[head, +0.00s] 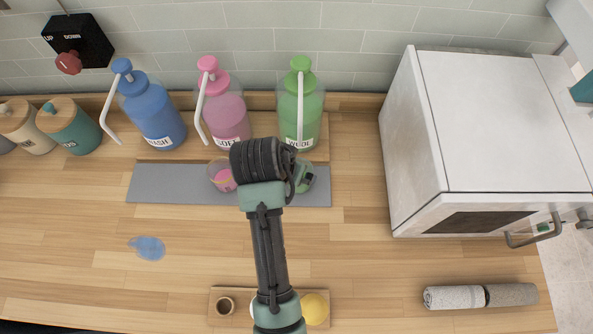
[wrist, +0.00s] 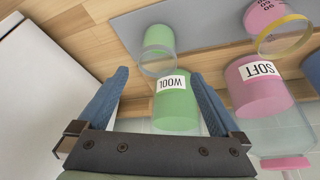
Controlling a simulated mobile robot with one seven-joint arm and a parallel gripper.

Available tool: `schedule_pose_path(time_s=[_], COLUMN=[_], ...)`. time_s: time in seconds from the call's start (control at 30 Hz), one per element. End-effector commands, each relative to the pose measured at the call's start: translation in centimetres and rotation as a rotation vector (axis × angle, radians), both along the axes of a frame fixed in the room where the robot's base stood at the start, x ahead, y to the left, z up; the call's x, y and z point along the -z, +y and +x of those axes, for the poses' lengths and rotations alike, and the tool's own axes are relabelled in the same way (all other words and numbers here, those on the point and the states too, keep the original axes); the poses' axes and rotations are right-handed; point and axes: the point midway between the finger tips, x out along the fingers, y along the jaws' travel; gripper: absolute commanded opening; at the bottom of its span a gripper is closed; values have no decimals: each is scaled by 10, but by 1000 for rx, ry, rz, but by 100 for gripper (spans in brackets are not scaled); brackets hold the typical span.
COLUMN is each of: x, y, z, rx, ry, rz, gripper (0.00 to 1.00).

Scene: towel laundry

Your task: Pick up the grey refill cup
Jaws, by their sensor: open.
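A clear refill cup with a pale grey rim and green contents (wrist: 158,42) stands on the grey mat (wrist: 185,20) in the wrist view. It is beyond my open gripper (wrist: 158,76), roughly centred between the two blue fingertips and apart from them. In the head view this cup (head: 309,178) is partly hidden behind my wrist, and my fingers are mostly hidden too. A second clear cup with a yellow rim and pink contents (wrist: 283,35) stands on the same mat, left of my wrist in the head view (head: 220,176).
Blue (head: 152,115), pink (head: 226,112) and green (head: 300,105) pump bottles stand behind the mat. A white box-shaped appliance (head: 450,120) is at the right. A yellow ball (head: 314,309) rests at the front.

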Motion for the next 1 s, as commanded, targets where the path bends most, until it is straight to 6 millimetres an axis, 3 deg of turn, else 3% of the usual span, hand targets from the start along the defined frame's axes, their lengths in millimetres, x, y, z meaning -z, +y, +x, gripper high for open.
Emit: schedule_pose_path(time_s=[0.1, 0.47, 0.73, 1.0], x=[17, 40, 72, 83], y=[-4, -8, -14, -16], z=[7, 17, 26, 30], rx=[1, 0, -1, -1], ry=[1, -2, -3, -5], rz=[1, 2, 1, 1], gripper=[100, 100, 100, 100])
